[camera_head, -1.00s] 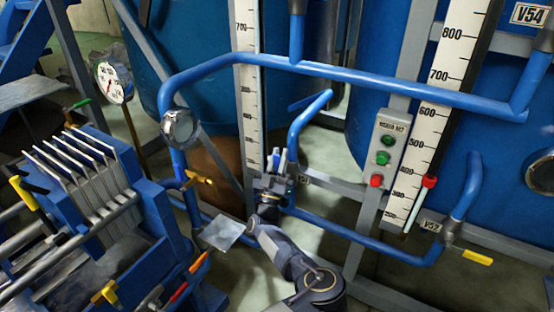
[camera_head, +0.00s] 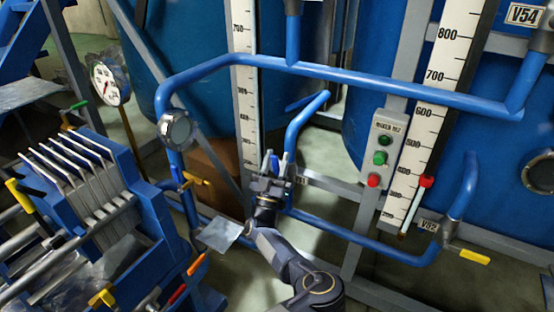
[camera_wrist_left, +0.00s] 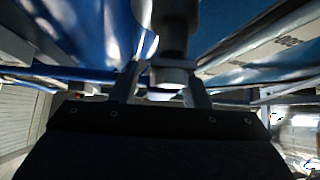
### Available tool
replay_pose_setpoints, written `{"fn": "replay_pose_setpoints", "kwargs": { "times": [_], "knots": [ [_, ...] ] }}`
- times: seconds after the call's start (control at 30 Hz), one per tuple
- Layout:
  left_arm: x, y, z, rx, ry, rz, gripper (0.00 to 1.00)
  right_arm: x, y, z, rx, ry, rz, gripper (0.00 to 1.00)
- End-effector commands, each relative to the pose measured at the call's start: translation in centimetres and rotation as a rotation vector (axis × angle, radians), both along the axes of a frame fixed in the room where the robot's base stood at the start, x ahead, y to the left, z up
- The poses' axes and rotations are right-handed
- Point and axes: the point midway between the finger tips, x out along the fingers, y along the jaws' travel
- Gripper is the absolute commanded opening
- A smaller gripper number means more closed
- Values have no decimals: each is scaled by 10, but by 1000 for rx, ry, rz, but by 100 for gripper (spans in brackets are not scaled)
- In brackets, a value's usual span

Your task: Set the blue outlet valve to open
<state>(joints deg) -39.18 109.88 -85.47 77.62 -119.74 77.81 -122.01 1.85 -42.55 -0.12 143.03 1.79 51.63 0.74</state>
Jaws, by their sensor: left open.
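The gripper hides most of the valve body. In the left wrist view, a grey metal fitting (camera_wrist_left: 168,78) stands between the two spread fingers of my left gripper (camera_wrist_left: 160,82), and the handle cannot be made out. My right gripper is not in view.
A long blue pipe (camera_head: 370,83) crosses above the gripper. A control box (camera_head: 385,150) with green and red buttons stands to the right, beside a white scale (camera_head: 432,125). A blue filter press (camera_head: 150,215) with yellow handles is at the left. Valve V52's yellow handle (camera_head: 475,257) is at the lower right.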

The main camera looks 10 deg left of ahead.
Motion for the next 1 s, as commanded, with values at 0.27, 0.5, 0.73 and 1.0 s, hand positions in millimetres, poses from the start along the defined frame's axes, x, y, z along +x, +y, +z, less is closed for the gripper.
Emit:
{"fn": "replay_pose_setpoints", "kwargs": {
  "times": [0.27, 0.5, 0.73, 1.0],
  "knots": [
    [-32, 5, -32, 3, 4, 1, 42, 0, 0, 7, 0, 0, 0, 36],
    [-51, 8, -50, 2, 2, -1, 42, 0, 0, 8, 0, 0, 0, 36],
    [-52, 9, -52, 0, 1, 0, 42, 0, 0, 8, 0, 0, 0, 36],
    [-52, 9, -52, 0, 1, 0, 14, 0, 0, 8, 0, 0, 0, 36]
  ]
}}
